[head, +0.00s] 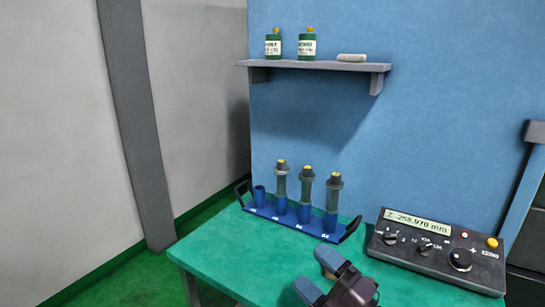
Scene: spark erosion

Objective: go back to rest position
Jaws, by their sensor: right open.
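My right gripper (320,276) shows at the bottom middle of the head view, over the front part of the green table (225,262). Its two blue-grey fingers are spread apart and point to the left. A small tan patch (328,273) shows between the fingers; I cannot tell what it belongs to. The gripper is in front of the blue rack (272,220), apart from it in the picture. My left gripper is not in view.
The rack holds three dark holders with yellow tops (306,187); its leftmost socket (259,196) is empty. A wall shelf (315,66) carries two green bottles and a pale piece. The table's left part is clear.

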